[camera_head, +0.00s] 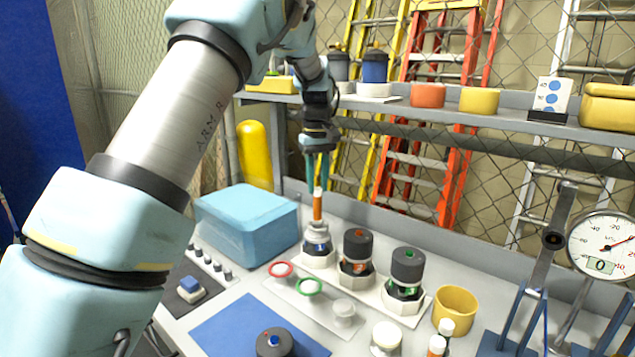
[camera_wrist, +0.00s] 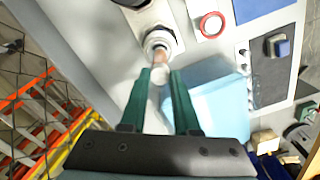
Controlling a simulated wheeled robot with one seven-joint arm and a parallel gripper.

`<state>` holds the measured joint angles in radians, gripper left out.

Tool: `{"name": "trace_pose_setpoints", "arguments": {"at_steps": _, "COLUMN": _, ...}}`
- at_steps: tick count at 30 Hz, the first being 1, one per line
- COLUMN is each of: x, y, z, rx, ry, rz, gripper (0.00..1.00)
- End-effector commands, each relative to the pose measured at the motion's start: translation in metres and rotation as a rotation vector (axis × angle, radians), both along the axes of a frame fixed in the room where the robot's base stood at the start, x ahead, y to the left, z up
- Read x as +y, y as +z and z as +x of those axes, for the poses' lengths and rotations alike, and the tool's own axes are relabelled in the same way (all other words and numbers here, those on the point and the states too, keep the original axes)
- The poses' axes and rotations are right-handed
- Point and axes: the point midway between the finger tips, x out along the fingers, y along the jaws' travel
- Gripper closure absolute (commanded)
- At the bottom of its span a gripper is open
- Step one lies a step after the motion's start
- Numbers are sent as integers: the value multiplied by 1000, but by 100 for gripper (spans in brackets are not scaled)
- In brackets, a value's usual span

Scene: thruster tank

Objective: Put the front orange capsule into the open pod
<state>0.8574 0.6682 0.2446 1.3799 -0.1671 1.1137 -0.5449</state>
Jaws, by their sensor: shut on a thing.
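My gripper (camera_head: 318,172) points down with its teal fingers shut on an orange capsule (camera_head: 317,207) with a pale top. The capsule is upright above the open pod (camera_head: 318,230), the leftmost of three pods, with a white-grey neck and a blue part. The capsule's lower end meets the pod's mouth; I cannot tell how deep it sits. In the wrist view the fingers (camera_wrist: 161,78) close on the capsule (camera_wrist: 160,60), in line with the round mouth of the pod (camera_wrist: 158,38).
Two dark-capped pods, orange-marked (camera_head: 357,245) and green-marked (camera_head: 407,264), stand right of the open pod. A dark cap with a blue dot (camera_head: 273,343) lies on a blue mat (camera_head: 225,325). A blue box (camera_head: 245,222) stands left. A yellow cup (camera_head: 455,308) and white-topped capsules (camera_head: 446,326) are at right.

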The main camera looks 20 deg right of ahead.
Motion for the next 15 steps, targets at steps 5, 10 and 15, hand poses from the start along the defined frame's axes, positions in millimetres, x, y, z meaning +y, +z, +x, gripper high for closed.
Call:
{"name": "trace_pose_setpoints", "arguments": {"at_steps": 5, "x": 0, "y": 0, "z": 0, "rx": 0, "ry": 0, "rz": 0, "gripper": 92}}
{"name": "trace_pose_setpoints", "arguments": {"at_steps": 10, "x": 0, "y": 0, "z": 0, "rx": 0, "ry": 0, "rz": 0, "gripper": 92}}
{"name": "trace_pose_setpoints", "arguments": {"at_steps": 15, "x": 0, "y": -4, "z": 0, "rx": 0, "ry": 0, "rz": 0, "gripper": 92}}
